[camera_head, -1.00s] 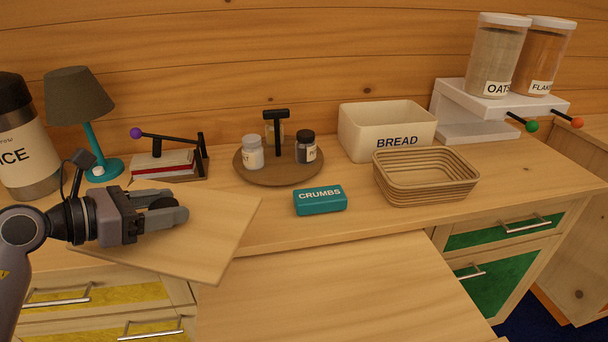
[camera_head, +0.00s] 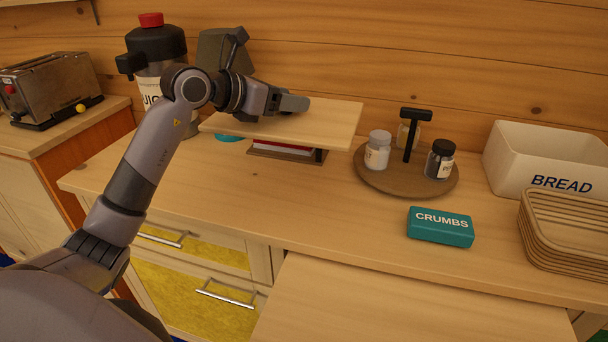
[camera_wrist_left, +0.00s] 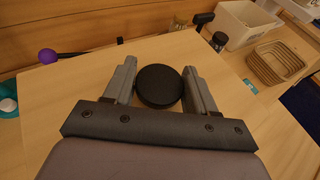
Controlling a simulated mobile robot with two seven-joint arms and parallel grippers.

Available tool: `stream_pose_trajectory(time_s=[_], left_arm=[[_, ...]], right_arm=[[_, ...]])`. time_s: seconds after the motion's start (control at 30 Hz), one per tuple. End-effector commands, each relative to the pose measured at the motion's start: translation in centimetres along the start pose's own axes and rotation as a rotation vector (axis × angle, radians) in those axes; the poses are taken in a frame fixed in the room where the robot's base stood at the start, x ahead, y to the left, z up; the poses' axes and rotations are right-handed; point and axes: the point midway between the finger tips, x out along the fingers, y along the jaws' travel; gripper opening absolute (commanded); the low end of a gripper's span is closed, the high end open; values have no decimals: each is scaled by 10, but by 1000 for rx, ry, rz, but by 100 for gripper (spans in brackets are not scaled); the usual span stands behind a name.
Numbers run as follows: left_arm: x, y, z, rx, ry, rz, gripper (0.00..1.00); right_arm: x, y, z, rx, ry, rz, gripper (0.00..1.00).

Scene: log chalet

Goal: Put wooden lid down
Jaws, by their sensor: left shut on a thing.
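The wooden lid (camera_head: 330,121) is a flat pale board with a round black knob (camera_wrist_left: 159,86). My left gripper (camera_head: 292,103) is shut on the knob; in the left wrist view its two fingers (camera_wrist_left: 160,82) stand on either side of it. The lid looks roughly level and raised above the back of the counter (camera_head: 330,215). It covers much of the rack with red and white items (camera_head: 282,149) and the lamp's lower part. Whether it touches anything beneath is hidden. My right gripper is not in view.
To the right stand a round tray (camera_head: 375,181) with jars, a teal CRUMBS box (camera_head: 440,226), a white BREAD bin (camera_head: 545,160) and a woven basket (camera_head: 570,235). A juice dispenser (camera_head: 155,60) and lamp (camera_head: 222,50) stand behind my arm. The counter's front left is bare.

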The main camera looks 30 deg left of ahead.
Motion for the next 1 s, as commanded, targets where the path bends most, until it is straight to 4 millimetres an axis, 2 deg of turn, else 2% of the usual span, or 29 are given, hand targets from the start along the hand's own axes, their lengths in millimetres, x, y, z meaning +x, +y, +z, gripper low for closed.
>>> stream_pose_trajectory(time_s=[0.03, 0.4, 0.5, 0.73, 0.9, 1.0], left_arm=[[4, 0, -12, -3, 0, -1, 1], [35, 0, -96, -3, -3, 0, 1], [40, 0, -111, -1, -5, 1, 1], [47, 0, -128, 0, -5, 0, 1], [56, 0, -152, -1, -4, 0, 1], [59, 1, -160, 1, -7, 2, 1]], right_arm=[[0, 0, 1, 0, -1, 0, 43], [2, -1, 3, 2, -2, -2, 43], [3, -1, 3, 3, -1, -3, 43], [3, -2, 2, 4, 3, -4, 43], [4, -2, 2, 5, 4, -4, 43], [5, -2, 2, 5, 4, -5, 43]])
